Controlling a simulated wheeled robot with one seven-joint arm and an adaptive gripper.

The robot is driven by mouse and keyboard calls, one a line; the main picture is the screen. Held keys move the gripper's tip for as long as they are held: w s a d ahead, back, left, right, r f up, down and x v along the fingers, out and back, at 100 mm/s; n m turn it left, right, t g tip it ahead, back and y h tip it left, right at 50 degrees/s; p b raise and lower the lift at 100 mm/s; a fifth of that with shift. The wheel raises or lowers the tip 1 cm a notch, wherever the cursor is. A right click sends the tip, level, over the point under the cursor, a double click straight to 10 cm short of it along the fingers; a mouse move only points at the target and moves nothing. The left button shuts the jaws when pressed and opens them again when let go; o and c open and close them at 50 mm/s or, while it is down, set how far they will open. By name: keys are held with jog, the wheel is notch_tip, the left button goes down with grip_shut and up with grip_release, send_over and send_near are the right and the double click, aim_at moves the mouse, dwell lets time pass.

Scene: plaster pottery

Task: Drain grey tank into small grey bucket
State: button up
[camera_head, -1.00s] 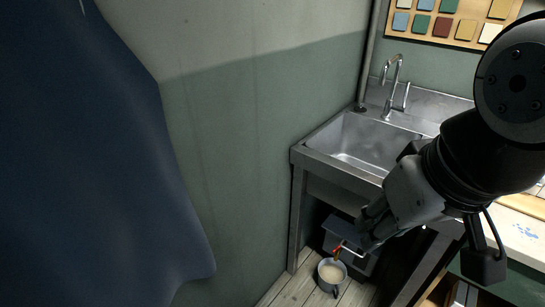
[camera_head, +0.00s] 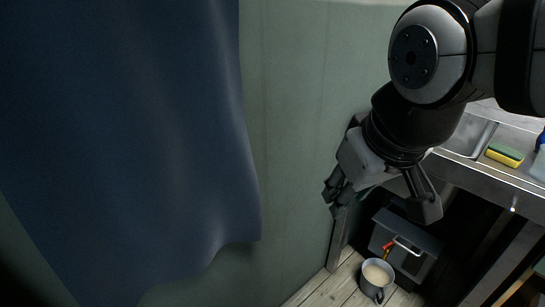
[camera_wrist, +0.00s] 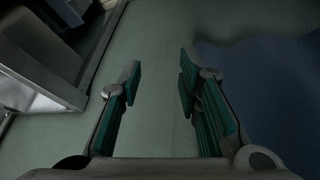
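The grey tank (camera_head: 418,238) stands on the floor under the sink counter in the head view. An orange-red part and a pale curved handle show at its front. The small grey bucket (camera_head: 368,287) stands upright on the floorboards in front of the tank, with pale cloudy liquid (camera_head: 376,274) in it. My gripper (camera_head: 334,199) is up and to the left of both, beside the green wall and apart from them. In the wrist view my gripper (camera_wrist: 159,82) is open, with nothing between its teal-padded fingers. Neither tank nor bucket is clearly seen there.
A dark blue curtain (camera_head: 135,130) hangs at the left. The sink (camera_head: 470,135) and its counter, with a yellow-green sponge (camera_head: 505,155), are at the right. A counter leg (camera_head: 338,245) stands left of the tank. Bare floorboards (camera_head: 325,292) show beside the bucket.

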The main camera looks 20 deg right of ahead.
jog(key=w+d+f+n+h+b, duration=0.2)
jog(key=w+d+f+n+b, duration=0.15)
jog(key=w+d+f, duration=0.5)
jog(key=w+d+f+n+h+b, duration=0.25)
jog(key=w+d+f+b, duration=0.25)
jog(key=w+d, duration=0.5)
jog(key=n+g+y, duration=0.2)
jog(key=n, duration=1.2)
send_over(384, 248)
jog(key=s+a, duration=0.4)
jog(key=a, duration=0.1)
notch_tip(384, 248, down, 39)
jog(key=shift+h, duration=0.25)
jog(key=b+x, duration=0.2)
jog(key=x, duration=1.1)
jog(key=shift+w+a+b, duration=0.1)
jog(key=shift+b, duration=0.2)
grip_shut()
